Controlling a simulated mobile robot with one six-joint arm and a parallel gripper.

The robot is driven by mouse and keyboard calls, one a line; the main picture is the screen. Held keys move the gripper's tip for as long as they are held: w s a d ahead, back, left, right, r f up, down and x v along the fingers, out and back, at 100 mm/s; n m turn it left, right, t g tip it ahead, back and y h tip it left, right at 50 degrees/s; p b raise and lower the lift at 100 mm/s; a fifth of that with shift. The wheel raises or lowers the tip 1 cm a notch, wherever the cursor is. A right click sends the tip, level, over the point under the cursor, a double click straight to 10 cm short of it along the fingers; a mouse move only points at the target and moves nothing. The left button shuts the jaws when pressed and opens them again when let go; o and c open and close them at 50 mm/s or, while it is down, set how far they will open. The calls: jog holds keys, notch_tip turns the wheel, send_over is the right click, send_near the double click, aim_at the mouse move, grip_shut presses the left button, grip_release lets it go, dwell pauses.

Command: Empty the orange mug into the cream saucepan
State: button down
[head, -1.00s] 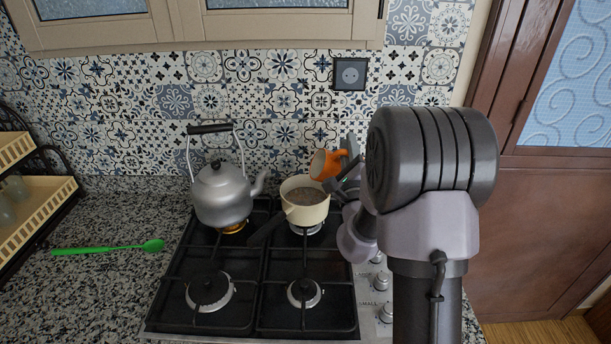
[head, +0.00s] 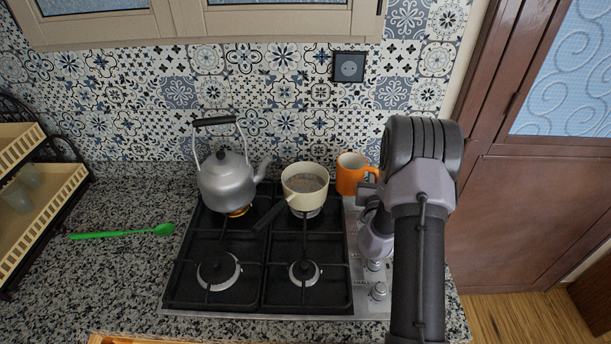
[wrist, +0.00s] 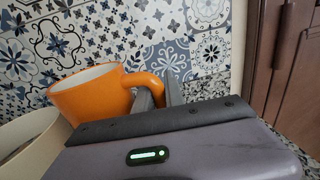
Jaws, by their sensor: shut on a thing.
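The orange mug (head: 350,180) is roughly upright just right of the saucepan at the back of the hob. Its pale inner wall shows, but its bottom cannot be made out. In the wrist view the mug (wrist: 95,97) is at the left, with its handle at my fingers. My gripper (wrist: 158,97) is shut on that handle; in the head view my arm partly hides it. The cream saucepan (head: 305,200) stands on the back right burner and holds a greyish-brown content. Its rim (wrist: 30,140) shows at the wrist view's left edge.
A silver kettle (head: 228,187) stands on the back left burner, left of the saucepan. The front burners (head: 304,271) are clear. A green spoon (head: 125,233) lies on the granite counter. A rack (head: 45,215) stands far left; the tiled wall is close behind.

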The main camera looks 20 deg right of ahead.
notch_tip(320, 180, up, 6)
jog(key=d+p, duration=0.2)
jog(key=p, duration=0.3)
jog(key=shift+s+d, duration=0.3)
jog(key=shift+d, duration=0.1)
